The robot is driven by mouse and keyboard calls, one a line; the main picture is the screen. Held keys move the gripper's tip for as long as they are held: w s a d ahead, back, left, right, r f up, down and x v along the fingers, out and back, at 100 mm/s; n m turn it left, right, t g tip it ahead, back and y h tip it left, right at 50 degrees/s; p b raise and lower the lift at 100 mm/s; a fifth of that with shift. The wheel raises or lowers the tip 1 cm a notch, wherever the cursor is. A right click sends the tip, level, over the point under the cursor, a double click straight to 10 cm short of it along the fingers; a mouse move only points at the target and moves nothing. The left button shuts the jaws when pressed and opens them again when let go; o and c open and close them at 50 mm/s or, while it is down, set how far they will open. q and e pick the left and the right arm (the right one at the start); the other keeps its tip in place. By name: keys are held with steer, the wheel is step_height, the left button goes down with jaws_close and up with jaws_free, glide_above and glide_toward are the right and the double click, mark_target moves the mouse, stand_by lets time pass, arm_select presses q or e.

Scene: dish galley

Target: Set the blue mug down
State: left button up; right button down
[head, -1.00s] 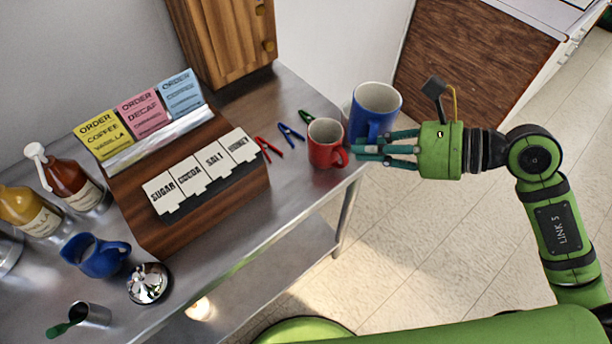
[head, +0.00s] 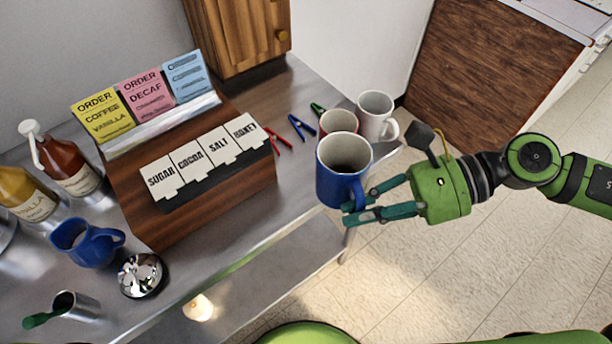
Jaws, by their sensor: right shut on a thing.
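The blue mug (head: 336,183) with a pale inside is in my right gripper (head: 352,209), at the right end of the steel counter. My right gripper is shut on the mug's handle side, its teal fingers coming from the right. The mug looks upright, near the counter's front edge; I cannot tell whether its base touches the counter. It partly hides a red mug (head: 338,122) behind it. My left gripper is not in view.
A white mug (head: 375,117) stands beside the red one. Red (head: 277,140) and blue (head: 301,127) clips lie left of them. The wooden label stand (head: 215,214) is further left. A blue pitcher (head: 88,242) and bell (head: 141,275) stand on the counter (head: 270,217).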

steer(key=w+a+f+p, duration=0.1)
steer(key=w+f, duration=0.1)
steer(key=w, duration=0.1)
steer(key=w+a+f+p, duration=0.1)
steer(key=w+a+f, duration=0.1)
steer(key=w, duration=0.1)
steer(key=w+a+f+p, duration=0.1)
steer(key=w+a+f, duration=0.1)
steer(key=w+f, duration=0.1)
steer(key=shift+w+a+p, duration=0.25)
steer(key=shift+w+p, duration=0.1)
steer(key=shift+w, duration=0.2)
step_height(320, 180, down, 4)
steer(key=shift+r+p, duration=0.25)
steer(key=shift+p, duration=0.35)
steer(key=shift+f, duration=0.45)
steer(key=c, duration=1.3)
jaws_free()
